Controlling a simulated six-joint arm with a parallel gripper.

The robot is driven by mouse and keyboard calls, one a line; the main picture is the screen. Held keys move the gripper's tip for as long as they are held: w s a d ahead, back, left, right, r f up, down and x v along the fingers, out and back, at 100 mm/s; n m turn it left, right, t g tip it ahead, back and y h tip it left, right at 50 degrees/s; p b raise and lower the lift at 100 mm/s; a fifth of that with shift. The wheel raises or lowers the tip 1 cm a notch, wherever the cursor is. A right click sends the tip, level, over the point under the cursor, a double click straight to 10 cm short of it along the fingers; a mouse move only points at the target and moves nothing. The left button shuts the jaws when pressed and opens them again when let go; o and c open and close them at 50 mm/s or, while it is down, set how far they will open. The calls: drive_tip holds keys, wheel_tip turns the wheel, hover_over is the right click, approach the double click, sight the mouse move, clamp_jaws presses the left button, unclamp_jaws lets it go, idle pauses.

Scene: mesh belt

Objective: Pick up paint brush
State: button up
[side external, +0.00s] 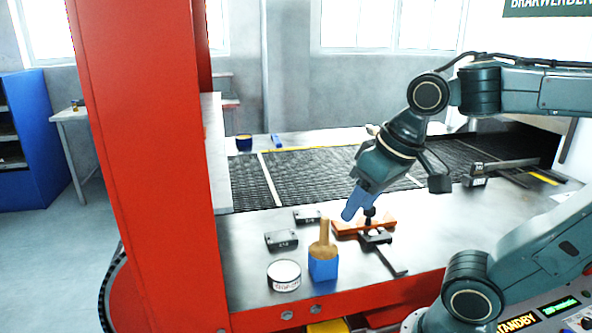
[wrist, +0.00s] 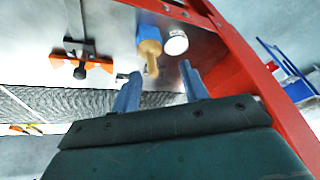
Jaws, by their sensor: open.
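The paint brush (side external: 323,247) stands upright on the metal table, with a tan wooden handle on top and a wide blue block-like lower part. In the wrist view the paint brush (wrist: 149,45) shows beyond the fingertips, its handle end towards the gap between them. My gripper (side external: 351,211) is above the table, up and to the right of the brush in the side view, apart from it. In the wrist view its two blue fingers (wrist: 160,80) are spread with nothing between them.
A white-lidded round tin (side external: 284,274) stands close left of the brush. Two dark blocks (side external: 281,239) lie behind it. An orange bar with a black clamp (side external: 376,237) lies to the right. The mesh belt (side external: 315,172) runs behind; a red post (side external: 150,150) rises at left.

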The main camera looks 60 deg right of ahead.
sight(326, 218)
drive_tip(key=shift+w+d+r+m+g, duration=0.2)
drive_tip(key=shift+w+d+m+g, duration=0.5)
drive_tip(key=shift+w+m, duration=0.95)
drive_tip(key=shift+w+d+r+m+g, duration=0.2)
drive_tip(key=shift+w+d+m+g, duration=0.55)
drive_tip(key=shift+m, duration=1.55)
drive_tip(key=shift+w+d+r+m+g, duration=0.3)
drive_tip(key=shift+w+m+g, duration=0.55)
drive_tip(key=shift+w+m, duration=0.95)
drive_tip(key=shift+s+d+f, duration=0.1)
drive_tip(key=shift+s, duration=0.05)
drive_tip(key=shift+f, duration=4.3)
drive_tip(key=shift+f, duration=2.6)
